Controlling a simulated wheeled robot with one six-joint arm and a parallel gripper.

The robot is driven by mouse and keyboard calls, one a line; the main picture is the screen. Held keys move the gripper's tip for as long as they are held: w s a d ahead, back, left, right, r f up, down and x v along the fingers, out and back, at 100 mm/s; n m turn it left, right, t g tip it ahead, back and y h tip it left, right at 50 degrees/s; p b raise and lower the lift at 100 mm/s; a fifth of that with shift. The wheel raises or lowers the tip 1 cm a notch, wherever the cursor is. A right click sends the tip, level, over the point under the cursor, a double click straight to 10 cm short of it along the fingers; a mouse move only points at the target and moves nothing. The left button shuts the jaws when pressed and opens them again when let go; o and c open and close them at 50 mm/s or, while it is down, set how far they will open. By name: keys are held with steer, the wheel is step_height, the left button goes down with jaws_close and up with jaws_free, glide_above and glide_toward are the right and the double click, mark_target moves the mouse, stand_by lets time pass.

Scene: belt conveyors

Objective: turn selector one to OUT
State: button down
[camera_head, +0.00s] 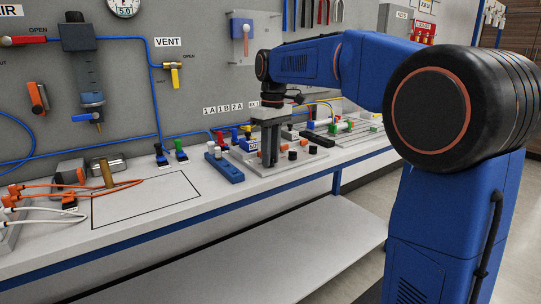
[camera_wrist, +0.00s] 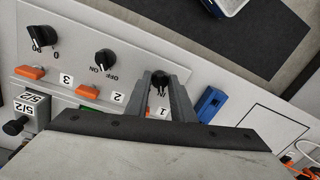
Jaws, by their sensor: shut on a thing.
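Selector one is a black knob (camera_wrist: 160,77) on a pale panel (camera_wrist: 130,52), near the label 1 in the wrist view. My gripper (camera_wrist: 162,80) is shut on this knob, one grey finger on each side. A label that looks like IN shows between the fingers; no OUT label can be made out, and the pointer's exact direction is hard to tell. In the head view my gripper (camera_head: 268,162) points down at the panel, and its fingers hide selector one.
Selector two (camera_wrist: 104,58), marked OFF and ON, and selector three (camera_wrist: 42,38) stand beside it on the panel. Orange blocks (camera_wrist: 88,91) lie along its edge. A blue block (camera_head: 224,168) lies left of the panel. An outlined bench area (camera_head: 145,203) is mostly clear.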

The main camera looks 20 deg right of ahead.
steer(key=m, duration=0.5)
steer(key=shift+s+m, duration=0.1)
steer(key=shift+m, duration=0.2)
steer(key=m, duration=0.5)
steer(key=shift+a+m+t, duration=0.1)
steer(key=shift+m+t, duration=0.2)
steer(key=shift+t, duration=0.1)
steer(key=c, duration=1.5)
jaws_free()
steer(key=shift+r, duration=0.1)
steer(key=r, duration=1.1)
steer(key=d+r, duration=0.1)
steer(key=r, duration=0.5)
steer(key=shift+s+r, duration=0.1)
steer(key=shift+s, duration=0.15)
steer(key=shift+s, duration=0.1)
